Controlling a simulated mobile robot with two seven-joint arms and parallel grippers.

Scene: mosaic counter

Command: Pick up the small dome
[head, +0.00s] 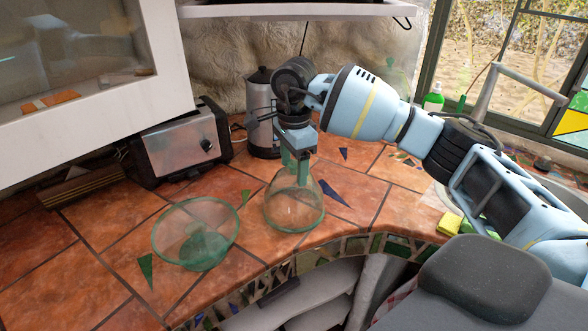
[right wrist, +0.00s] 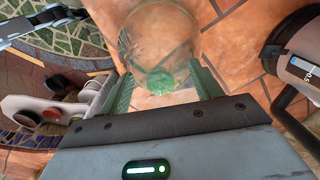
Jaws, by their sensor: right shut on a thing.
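The small dome (head: 295,209) is clear, green-tinted glass with a rounded body narrowing to the top. It is upright at or just above the tiled counter; I cannot tell whether its rim touches. My right gripper (head: 299,166) points down from above and is shut on its top. In the right wrist view the dome (right wrist: 158,38) shows beyond the fingers, with its green knob (right wrist: 160,81) between them. My left gripper is not in view.
A green glass bowl-shaped piece (head: 196,226) stands left of the dome. A toaster (head: 181,146) and a steel kettle (head: 262,112) are behind. A yellow sponge (head: 449,224) lies at the right. The counter's curved front edge is close to the dome.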

